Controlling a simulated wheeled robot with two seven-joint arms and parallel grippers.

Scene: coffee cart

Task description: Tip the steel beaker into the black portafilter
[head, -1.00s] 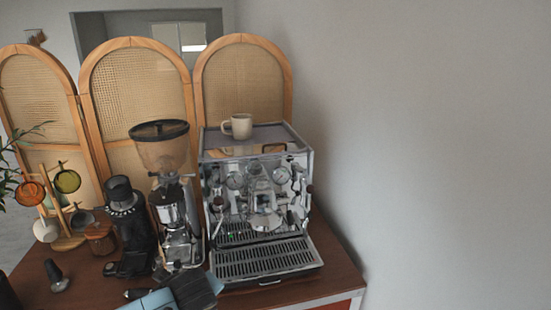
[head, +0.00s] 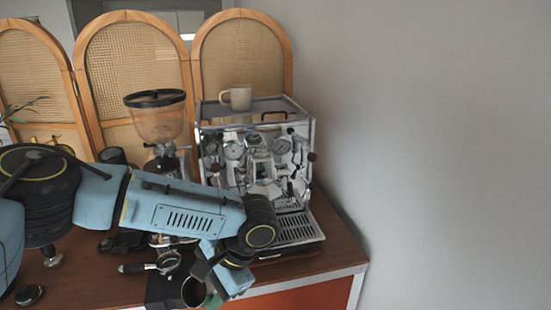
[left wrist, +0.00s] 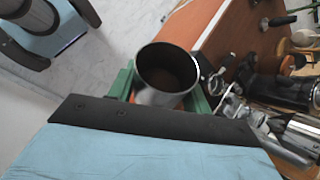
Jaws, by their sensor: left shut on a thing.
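The steel beaker (head: 194,292) is at the counter's front edge in the head view. In the left wrist view the beaker (left wrist: 150,97) shows its open mouth, with something dark brown inside. My left gripper (head: 212,285) is shut on the beaker, its green fingers on either side of it in the wrist view. The black portafilter (head: 168,263) lies just behind and left of the beaker in the head view, its handle pointing left. The beaker looks close to upright or slightly tilted. My right gripper is not in view.
The espresso machine (head: 258,160) with a cup (head: 237,98) on top stands behind my left arm. The grinder (head: 157,120) is to its left, partly hidden by the arm. A dark mat (head: 160,291) lies under the portafilter area. A small dark round object (head: 29,295) is at front left.

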